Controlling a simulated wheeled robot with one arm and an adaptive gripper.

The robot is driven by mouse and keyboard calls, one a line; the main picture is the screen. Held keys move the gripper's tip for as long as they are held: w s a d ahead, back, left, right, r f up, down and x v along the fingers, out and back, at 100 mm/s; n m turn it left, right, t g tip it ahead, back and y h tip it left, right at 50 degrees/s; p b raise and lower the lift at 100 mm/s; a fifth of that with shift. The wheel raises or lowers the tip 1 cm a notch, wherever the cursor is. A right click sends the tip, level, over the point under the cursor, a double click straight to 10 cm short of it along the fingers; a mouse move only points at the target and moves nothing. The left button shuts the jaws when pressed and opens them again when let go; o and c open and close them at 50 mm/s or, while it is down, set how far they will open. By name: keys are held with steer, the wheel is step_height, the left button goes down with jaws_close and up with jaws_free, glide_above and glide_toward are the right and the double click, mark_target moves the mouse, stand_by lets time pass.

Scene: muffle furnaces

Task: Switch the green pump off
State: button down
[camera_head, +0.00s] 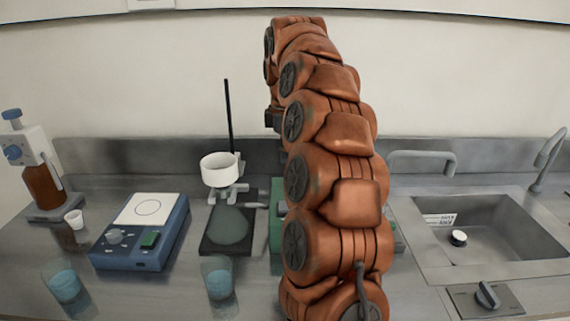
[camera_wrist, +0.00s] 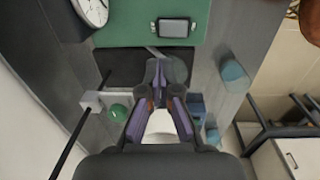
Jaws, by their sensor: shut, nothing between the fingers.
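The green pump (camera_head: 277,222) stands on the counter in the head view, mostly hidden behind my arm. In the wrist view its green top (camera_wrist: 125,29) fills the upper middle, with a white round gauge (camera_wrist: 92,10) at its left corner. A small dark-framed switch or display (camera_wrist: 173,29) sits on the pump; its on or off position is too small to tell. My gripper (camera_wrist: 166,66) is shut and empty, its fingertips just below the pump's near edge in the wrist view. I cannot tell its height above the pump. In the head view my arm hides most of the gripper.
A stand with a white ring (camera_head: 220,169) and tall black rod is left of the pump. Farther left is a blue hotplate (camera_head: 140,232). Two beakers with blue liquid (camera_head: 219,279) (camera_head: 65,283) stand in front. A sink (camera_head: 480,232) lies to the right.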

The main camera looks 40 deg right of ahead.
steer(key=shift+r, duration=0.6)
stand_by(0.3)
steer(key=s+a+f+m+g+p, duration=0.1)
steer(key=s+a+f+m, duration=0.1)
steer(key=s+a, duration=0.55)
steer(key=s+a+f+m, duration=0.15)
steer(key=s+a, duration=0.25)
steer(key=a, duration=0.6)
steer(key=s+a+f+m, duration=0.2)
steer(key=s+f, duration=0.1)
steer(key=s, duration=0.4)
steer(key=s+a+f+m+g, duration=0.1)
steer(key=s+a+f+m, duration=0.1)
steer(key=s, duration=0.5)
steer(key=s+a+f+m+p, duration=0.1)
steer(key=s+a+f+m, duration=0.2)
steer(key=s+f, duration=0.2)
steer(key=shift+s+a+f, duration=0.35)
steer(key=shift+s, duration=0.9)
